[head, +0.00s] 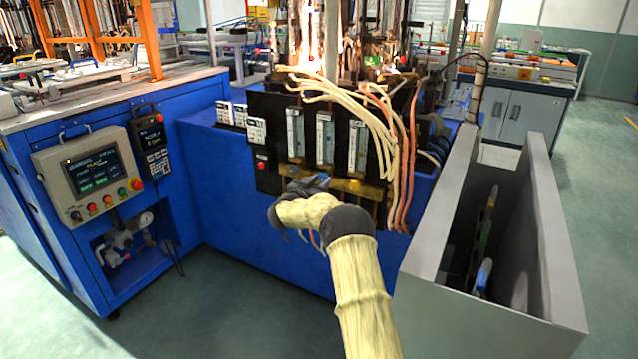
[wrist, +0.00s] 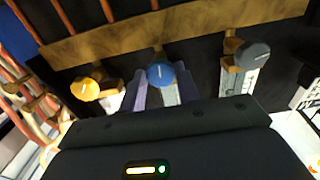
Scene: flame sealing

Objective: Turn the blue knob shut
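The blue knob (wrist: 160,75) is in the middle of the wrist view, below a brass bar, with a pale pointer line on its face. My gripper (wrist: 162,78) is open, with one finger on the left and one on the right of the blue knob. The fingers are very close to the knob; I cannot tell whether they touch it. In the head view my gripper (head: 310,184) is at the lower part of the black flowmeter panel (head: 268,110) and hides the blue knob.
A yellow knob (wrist: 85,88) is left of the blue one and a dark grey knob (wrist: 252,55) is right of it. Cream and orange hoses (head: 380,120) hang at the panel's right. A grey open-topped bin (head: 430,262) stands right of my arm.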

